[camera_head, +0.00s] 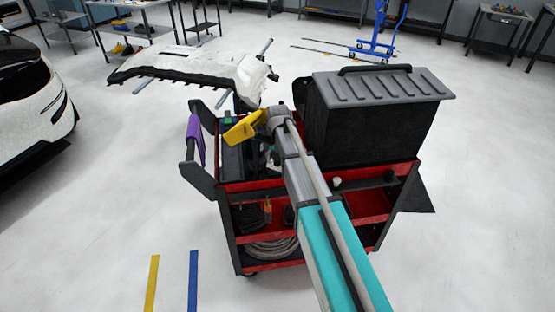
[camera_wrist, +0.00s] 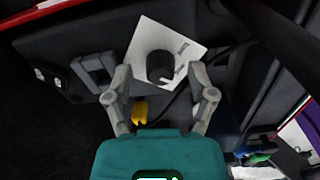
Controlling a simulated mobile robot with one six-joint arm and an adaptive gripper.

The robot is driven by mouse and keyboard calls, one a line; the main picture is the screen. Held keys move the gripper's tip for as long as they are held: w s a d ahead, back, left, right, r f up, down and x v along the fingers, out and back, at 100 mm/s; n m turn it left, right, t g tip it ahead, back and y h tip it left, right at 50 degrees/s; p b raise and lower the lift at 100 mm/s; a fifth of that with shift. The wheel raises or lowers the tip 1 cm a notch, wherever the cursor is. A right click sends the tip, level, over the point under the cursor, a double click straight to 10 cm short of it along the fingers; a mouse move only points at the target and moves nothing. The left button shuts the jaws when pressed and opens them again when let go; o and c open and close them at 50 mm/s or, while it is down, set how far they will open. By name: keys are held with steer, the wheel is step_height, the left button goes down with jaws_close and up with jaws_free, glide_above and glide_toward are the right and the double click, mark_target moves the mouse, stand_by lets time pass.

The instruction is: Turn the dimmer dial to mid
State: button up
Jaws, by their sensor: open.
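The dimmer dial (camera_wrist: 160,66) is a dark round knob on a tilted white plate (camera_wrist: 150,32) in the wrist view. Small lettering on the plate is too blurred to read, and I cannot make out a pointer on the knob. My gripper (camera_wrist: 159,73) is open, with one grey finger to the left of the knob and one to the right. Gaps show between the fingertips and the knob, so it is not held. In the head view my arm reaches over the cart, and the dial is hidden.
The red and black cart (camera_head: 372,173) carries a large black box with a ribbed grey lid (camera_head: 385,88). A purple cloth (camera_head: 195,140) hangs at its left handle. A small yellow piece (camera_wrist: 139,110) lies below the knob between the fingers. A white bumper (camera_head: 190,65) stands behind.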

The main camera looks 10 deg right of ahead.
steer(key=shift+n, duration=0.4)
steer(key=n, duration=1.1)
step_height(320, 180, up, 14)
steer(key=p, duration=1.4)
steer(key=s+d+m, duration=0.2)
steer(key=s+m, duration=0.1)
steer(key=s, duration=0.5)
steer(key=s+d+r+m+p, duration=0.1)
steer(key=s+d+m, duration=0.1)
steer(key=s+m, duration=0.2)
steer(key=s+d+r+m+p, duration=0.1)
steer(key=s+d+m, duration=0.1)
steer(key=s, duration=0.9)
steer(key=shift+s+d+r+m, duration=0.2)
steer(key=shift+s+d+m, duration=0.15)
steer(key=shift+m, duration=0.45)
